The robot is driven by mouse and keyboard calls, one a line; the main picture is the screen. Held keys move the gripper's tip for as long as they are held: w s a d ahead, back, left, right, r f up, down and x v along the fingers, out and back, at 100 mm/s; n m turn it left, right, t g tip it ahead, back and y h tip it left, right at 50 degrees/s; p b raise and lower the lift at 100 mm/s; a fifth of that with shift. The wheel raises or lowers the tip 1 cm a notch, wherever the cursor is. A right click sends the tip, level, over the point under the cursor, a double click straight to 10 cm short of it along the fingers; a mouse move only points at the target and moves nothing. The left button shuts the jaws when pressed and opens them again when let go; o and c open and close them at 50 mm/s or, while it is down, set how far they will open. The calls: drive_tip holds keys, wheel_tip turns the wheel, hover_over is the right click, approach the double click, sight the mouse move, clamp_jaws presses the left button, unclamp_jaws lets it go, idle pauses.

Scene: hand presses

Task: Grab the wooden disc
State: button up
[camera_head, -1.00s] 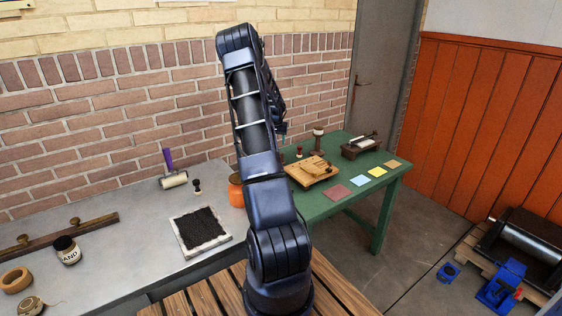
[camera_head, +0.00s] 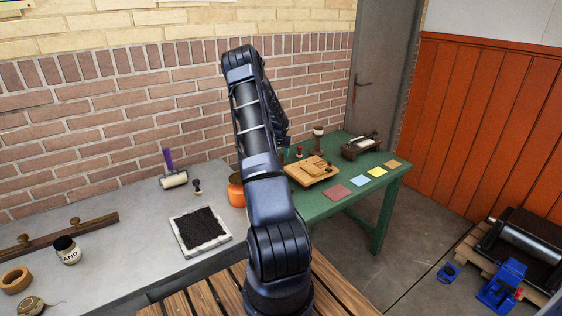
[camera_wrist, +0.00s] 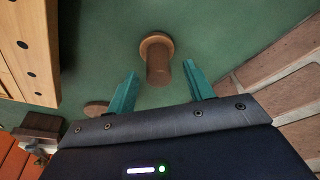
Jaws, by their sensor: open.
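In the wrist view, an upright wooden piece with a round, disc-like part and a thick stub (camera_wrist: 157,58) stands on the green table (camera_wrist: 105,40). A flat brown round top (camera_wrist: 96,107) shows lower left, partly hidden by my gripper's body. I cannot tell for certain which one is the wooden disc. My gripper (camera_wrist: 159,76) is open and empty, its teal fingers either side of the stub's near end in the picture. I see no contact. In the head view, my arm hides most of the gripper.
A wooden board with dark holes (camera_wrist: 28,48) is close by on the left of the wrist view. The brick wall (camera_wrist: 285,90) is close on the right. In the head view, coloured cards (camera_head: 359,180) lie along the table front and a roller device (camera_head: 362,147) stands behind.

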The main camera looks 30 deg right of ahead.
drive_tip(key=shift+x, duration=1.6)
drive_tip(key=shift+r, duration=0.1)
drive_tip(key=c, duration=1.1)
drive_tip(key=shift+o, duration=0.2)
